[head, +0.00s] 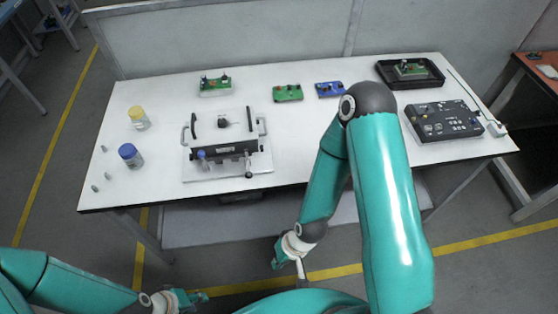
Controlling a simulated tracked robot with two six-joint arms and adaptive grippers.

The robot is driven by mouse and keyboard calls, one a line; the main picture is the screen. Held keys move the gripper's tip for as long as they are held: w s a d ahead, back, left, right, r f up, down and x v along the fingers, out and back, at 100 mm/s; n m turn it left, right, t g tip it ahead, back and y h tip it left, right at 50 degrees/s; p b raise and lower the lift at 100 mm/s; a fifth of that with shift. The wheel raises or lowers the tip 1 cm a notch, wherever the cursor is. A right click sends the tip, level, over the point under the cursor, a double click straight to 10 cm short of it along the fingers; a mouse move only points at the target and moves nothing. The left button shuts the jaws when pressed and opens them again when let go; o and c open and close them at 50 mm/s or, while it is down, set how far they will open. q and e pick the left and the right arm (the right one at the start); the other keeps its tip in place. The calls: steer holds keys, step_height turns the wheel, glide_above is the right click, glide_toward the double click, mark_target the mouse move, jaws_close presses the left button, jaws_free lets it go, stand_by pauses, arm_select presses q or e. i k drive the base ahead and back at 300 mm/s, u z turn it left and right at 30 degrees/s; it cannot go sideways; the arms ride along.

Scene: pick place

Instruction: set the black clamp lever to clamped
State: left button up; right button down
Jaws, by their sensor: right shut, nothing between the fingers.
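The white test fixture (189,165) stands on the left half of the white table. A lever with a black knob (249,174) is at the front right of the fixture, its knob low and toward the front edge. A second lever with a blue knob (202,154) is at the front left. I cannot tell the clamp's exact state. My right gripper (283,258) is shut and empty, in front of and below the table edge, well apart from the fixture. My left gripper (192,298) is low at the bottom of the view, away from the fixture; its fingers are too small to read.
A yellow-capped jar (138,118) and a blue-capped jar (131,156) stand left. Green boards (215,85) (288,93) and a blue board (330,89) lie behind. A black tray (434,79) and a black control box (442,120) are right. My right arm crosses the table's front edge.

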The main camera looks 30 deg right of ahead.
mark_target(249, 176)
steer(key=z, duration=0.65)
steer(key=i, duration=0.15)
steer(key=u, duration=2.4)
steer(key=k, duration=1.35)
steer(key=z, duration=0.2)
steer(key=i, duration=0.6)
steer(key=z, duration=0.85)
steer(key=i, duration=0.65)
steer(key=z, duration=0.2)
